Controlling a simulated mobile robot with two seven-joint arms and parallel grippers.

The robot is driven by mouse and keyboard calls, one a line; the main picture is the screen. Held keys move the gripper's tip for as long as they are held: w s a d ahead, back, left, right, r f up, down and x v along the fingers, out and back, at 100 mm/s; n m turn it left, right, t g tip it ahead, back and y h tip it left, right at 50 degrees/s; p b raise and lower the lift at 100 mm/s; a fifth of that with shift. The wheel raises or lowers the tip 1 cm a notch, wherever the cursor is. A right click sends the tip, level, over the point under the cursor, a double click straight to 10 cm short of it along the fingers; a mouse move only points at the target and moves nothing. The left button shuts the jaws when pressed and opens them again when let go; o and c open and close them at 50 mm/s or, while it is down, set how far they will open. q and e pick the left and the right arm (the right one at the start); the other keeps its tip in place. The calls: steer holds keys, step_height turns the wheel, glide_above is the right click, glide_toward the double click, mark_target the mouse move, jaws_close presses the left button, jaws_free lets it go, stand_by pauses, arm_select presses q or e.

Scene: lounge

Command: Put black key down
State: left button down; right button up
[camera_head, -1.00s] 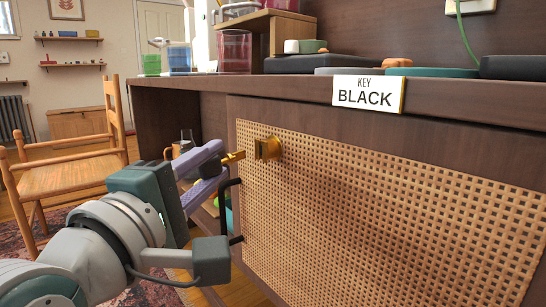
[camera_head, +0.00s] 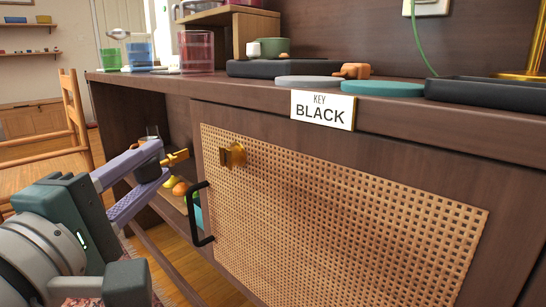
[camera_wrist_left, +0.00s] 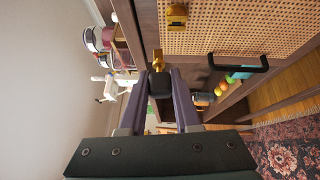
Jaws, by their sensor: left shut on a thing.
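My left gripper (camera_head: 152,166) is shut on the black key (camera_head: 178,157). The key's gold shaft sticks out past the fingertips towards the cabinet. In the left wrist view the key's dark head (camera_wrist_left: 160,84) sits between the purple fingers, with its gold end beyond. The brass lock (camera_head: 234,154) is on the woven cabinet door, to the right of the key tip with a gap between them. It also shows in the left wrist view (camera_wrist_left: 176,15). A label reading "KEY BLACK" (camera_head: 322,109) is on the cabinet top's front edge. My right gripper is not in view.
The cabinet top (camera_head: 250,86) holds a grey disc (camera_head: 309,81), a teal disc (camera_head: 383,88), a black tray (camera_head: 480,92) and drinking glasses (camera_head: 196,51). A black handle (camera_head: 197,214) sticks out at the door's left side. A wooden chair (camera_head: 72,120) stands at left.

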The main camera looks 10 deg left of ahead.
arm_select(q)
steer(key=s+r+p, duration=0.5)
steer(key=r+p, duration=2.2)
steer(key=r, duration=0.1)
steer(key=s+r+y+p, duration=0.1)
steer(key=s+r+p, duration=0.4)
steer(key=r+p, duration=2.2)
steer(key=s+r+n+p, duration=0.1)
steer(key=s+r+p, duration=0.4)
steer(key=r+p, duration=2.2)
step_height(320, 180, up, 3)
steer(key=shift+s+d+r+y, duration=0.15)
steer(key=shift+s+d+y, duration=0.1)
steer(key=shift+d+y, duration=0.05)
